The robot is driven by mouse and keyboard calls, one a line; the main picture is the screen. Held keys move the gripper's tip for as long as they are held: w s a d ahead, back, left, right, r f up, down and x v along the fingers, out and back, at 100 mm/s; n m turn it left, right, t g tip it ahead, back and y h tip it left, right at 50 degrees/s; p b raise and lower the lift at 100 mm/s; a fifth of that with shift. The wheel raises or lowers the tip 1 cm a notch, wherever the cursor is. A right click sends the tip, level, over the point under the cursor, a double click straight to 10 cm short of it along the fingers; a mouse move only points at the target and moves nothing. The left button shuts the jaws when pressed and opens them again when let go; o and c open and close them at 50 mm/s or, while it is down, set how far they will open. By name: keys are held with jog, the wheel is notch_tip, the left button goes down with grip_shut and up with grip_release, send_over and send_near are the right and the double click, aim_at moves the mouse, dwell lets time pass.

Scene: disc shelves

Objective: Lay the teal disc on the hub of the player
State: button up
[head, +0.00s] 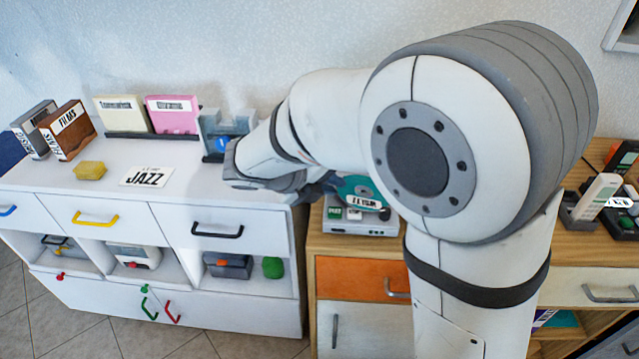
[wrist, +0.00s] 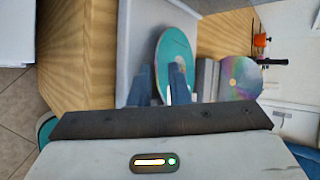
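The teal disc (head: 355,187) has a white lettered label and shows just past the end of my arm in the head view. In the wrist view the teal disc (wrist: 176,52) is seen at a slant. The right finger overlaps the disc. In the head view my arm hides most of the gripper. The hub cannot be made out.
The white cabinet (head: 184,186) is at left, with cases, a yellow block (head: 90,171) and a JAZZ card (head: 146,177) on top. In the wrist view an iridescent disc (wrist: 241,78) is right of the teal one. Devices (head: 597,195) stand at far right.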

jog(key=shift+w+d+f, duration=0.25)
jog(key=shift+d+f, duration=0.1)
grip_shut()
jog(key=shift+w+a+r+p, duration=0.1)
jog(key=shift+w+p, duration=0.4)
jog(key=shift+p, duration=0.05)
jog(key=shift+w+a+r+p, duration=0.1)
jog(key=shift+w+p, duration=0.4)
jog(key=shift+p, duration=0.05)
jog(key=shift+w+a+f, duration=0.1)
jog(key=shift+w+f, duration=0.1)
jog(key=shift+w, duration=0.4)
jog(key=shift+o, duration=1.9)
grip_release()
